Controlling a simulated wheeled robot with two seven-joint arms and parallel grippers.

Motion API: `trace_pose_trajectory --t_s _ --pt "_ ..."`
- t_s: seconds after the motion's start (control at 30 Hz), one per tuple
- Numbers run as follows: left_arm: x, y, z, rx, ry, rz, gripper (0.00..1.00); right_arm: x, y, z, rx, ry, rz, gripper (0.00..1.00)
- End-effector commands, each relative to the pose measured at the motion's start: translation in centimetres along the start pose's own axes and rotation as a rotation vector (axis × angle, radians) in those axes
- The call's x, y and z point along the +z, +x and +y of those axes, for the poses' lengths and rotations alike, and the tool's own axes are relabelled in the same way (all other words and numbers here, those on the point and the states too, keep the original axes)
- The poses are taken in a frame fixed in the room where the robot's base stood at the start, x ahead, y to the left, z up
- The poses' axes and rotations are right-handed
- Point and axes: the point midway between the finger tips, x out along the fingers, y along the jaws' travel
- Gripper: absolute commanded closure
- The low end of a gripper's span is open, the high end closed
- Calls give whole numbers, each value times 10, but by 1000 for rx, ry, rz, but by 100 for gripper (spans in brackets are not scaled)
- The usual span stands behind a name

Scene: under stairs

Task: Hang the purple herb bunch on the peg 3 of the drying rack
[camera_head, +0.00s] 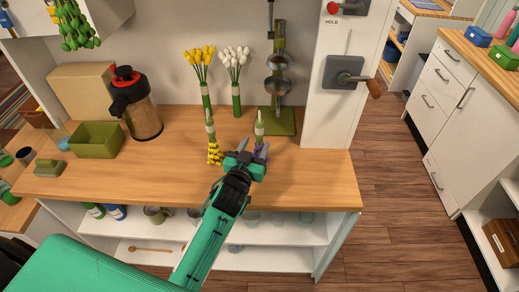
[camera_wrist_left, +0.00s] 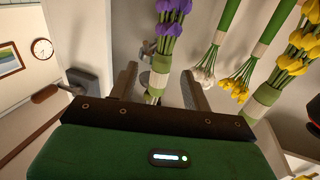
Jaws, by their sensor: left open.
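The purple herb bunch (camera_head: 262,150) is at the counter, flower heads low and wrapped stem end up, partly hidden by my left gripper (camera_head: 246,148). In the left wrist view, the purple bunch (camera_wrist_left: 170,28) shows with its wrapped stems between the two fingers of my left gripper (camera_wrist_left: 160,88). The gripper is open, with gaps beside the stems. A yellow bunch (camera_head: 214,152) is just left of it, also flower heads low. I cannot make out the drying rack or its peg 3. My right gripper is not in view.
Yellow (camera_head: 198,58) and white (camera_head: 235,58) bunches are farther back. A metal stand with a green base (camera_head: 283,122) is behind right. A flask (camera_head: 138,108) and green box (camera_head: 95,140) are left. A green bunch (camera_head: 75,30) hangs at top left. The right counter front is clear.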

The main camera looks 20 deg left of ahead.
Motion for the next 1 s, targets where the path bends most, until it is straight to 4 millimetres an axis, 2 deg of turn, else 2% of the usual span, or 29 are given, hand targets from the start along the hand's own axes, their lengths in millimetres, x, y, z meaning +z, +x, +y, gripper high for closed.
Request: trace_pose_trajectory --t_s 0.13,0.43,0.77,0.87,1.0 --pt "-2 10 -1 0 0 0 51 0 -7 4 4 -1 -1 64" --pt "1 46 -3 -1 1 -1 51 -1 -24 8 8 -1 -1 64" --pt "3 53 -3 0 0 0 51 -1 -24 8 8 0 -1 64" --pt "3 53 -3 0 0 0 67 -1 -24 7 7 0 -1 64" --pt "3 53 -3 0 0 -1 94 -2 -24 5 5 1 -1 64"
